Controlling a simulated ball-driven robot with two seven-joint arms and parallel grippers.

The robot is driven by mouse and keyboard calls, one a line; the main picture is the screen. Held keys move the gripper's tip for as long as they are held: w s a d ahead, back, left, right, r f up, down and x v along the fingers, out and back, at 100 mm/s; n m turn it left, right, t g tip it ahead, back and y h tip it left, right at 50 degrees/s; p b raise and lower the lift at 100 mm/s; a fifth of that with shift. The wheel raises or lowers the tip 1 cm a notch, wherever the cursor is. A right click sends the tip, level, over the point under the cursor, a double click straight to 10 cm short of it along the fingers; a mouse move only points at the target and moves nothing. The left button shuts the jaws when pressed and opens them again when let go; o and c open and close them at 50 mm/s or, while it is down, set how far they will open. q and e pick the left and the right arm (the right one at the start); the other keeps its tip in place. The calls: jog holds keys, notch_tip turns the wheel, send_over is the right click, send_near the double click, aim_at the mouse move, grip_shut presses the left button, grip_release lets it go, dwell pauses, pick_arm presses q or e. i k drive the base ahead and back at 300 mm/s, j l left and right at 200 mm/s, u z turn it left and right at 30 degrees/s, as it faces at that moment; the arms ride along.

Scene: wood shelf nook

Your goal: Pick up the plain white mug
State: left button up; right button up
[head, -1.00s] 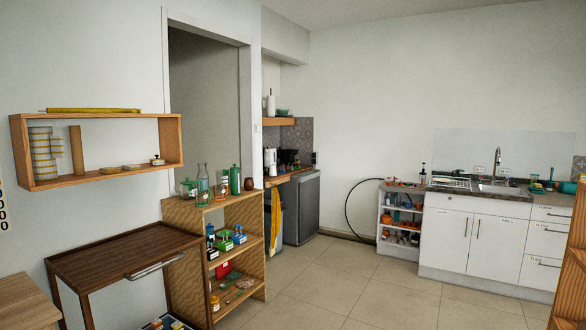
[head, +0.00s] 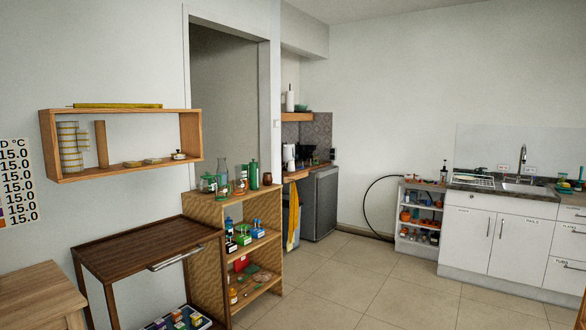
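I cannot make out a plain white mug in the head view. The wall shelf (head: 190,116) on the left holds a stack of yellow-and-white striped pieces (head: 69,148), a wooden cylinder (head: 101,145) and several small low dishes (head: 152,161). The wooden shelf unit (head: 208,270) below the doorway holds glass jars and green bottles on top and small coloured items on its lower shelves. Neither of my grippers is in the picture.
A dark wooden trolley (head: 140,246) stands before the shelf unit, with a lighter table (head: 35,290) at the lower left. A grey fridge (head: 320,205), a small white shelf (head: 418,250) and a sink counter (head: 500,235) stand farther back. The tiled floor (head: 370,285) between is open.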

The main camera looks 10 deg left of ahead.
aim_at(291, 167)
jog(key=i+z, duration=0.2)
jog(key=i, duration=0.3)
jog(key=i+z, duration=0.25)
jog(key=i, duration=0.25)
jog(key=i+j+z, duration=0.2)
jog(key=i, duration=0.25)
jog(key=i+l, duration=0.15)
jog(key=i, duration=1.1)
jog(key=i+l+z, duration=0.15)
jog(key=i, duration=1.1)
jog(key=i+j+u, duration=0.3)
jog(key=i+u, duration=0.15)
jog(key=i, duration=0.4)
jog(key=i+u, duration=0.45)
jog(key=i, duration=0.4)
jog(key=i+l+u, duration=0.3)
jog(key=i+u, duration=0.15)
jog(key=i, duration=0.4)
